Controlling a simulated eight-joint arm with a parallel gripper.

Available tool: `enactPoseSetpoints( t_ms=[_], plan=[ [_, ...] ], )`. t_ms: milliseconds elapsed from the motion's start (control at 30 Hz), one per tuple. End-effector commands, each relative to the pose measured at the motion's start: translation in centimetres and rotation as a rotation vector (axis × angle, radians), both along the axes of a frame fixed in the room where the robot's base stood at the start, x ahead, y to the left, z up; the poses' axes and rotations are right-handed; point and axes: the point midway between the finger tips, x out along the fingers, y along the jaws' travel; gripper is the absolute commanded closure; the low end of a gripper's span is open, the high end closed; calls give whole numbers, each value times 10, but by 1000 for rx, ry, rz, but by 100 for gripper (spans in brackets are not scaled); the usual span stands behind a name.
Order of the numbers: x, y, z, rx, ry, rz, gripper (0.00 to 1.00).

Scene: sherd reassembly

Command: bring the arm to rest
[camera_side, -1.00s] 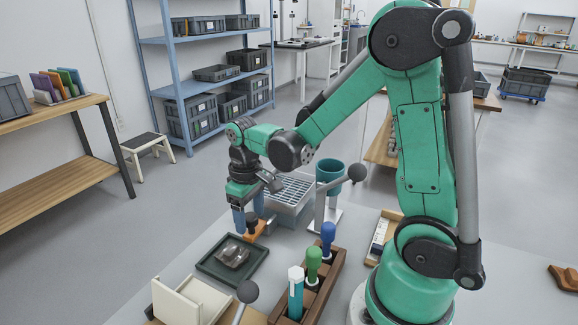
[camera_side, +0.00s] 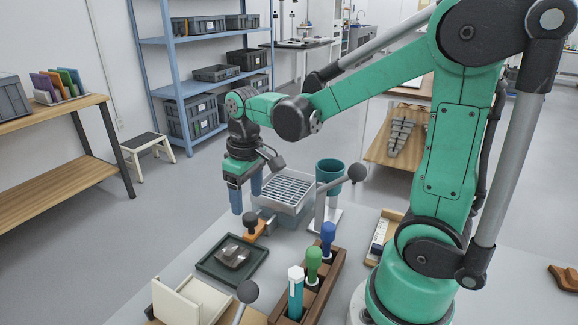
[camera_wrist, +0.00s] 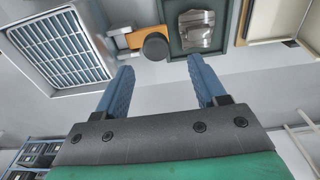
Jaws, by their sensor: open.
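My gripper (camera_side: 246,196) has two blue fingers spread apart, with nothing between them. In the side view it hangs in the air to the left of the grated bin and above the far edge of the worktable (camera_side: 189,262). The wrist view also shows my gripper (camera_wrist: 162,82) open and empty, with grey surface between and beyond the fingers. An orange-handled tool with a dark round knob (camera_side: 252,227) lies by the dark green tray (camera_side: 207,266). The tray holds a grey, shiny sherd-like piece (camera_side: 233,255).
A grey bin with a white grate (camera_side: 287,190) stands right of my gripper. A teal cup on a stand (camera_side: 330,172), a wooden rack (camera_side: 322,284) of coloured-handled tools and a cream angled holder (camera_side: 190,300) are on the table.

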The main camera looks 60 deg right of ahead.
Motion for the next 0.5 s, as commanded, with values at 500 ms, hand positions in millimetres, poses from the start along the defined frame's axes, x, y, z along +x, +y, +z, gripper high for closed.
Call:
enactPoseSetpoints(
  t_ms=[500],
  plan=[
    [-30, 51, 36, 2, -515, 6, 36]
  ],
)
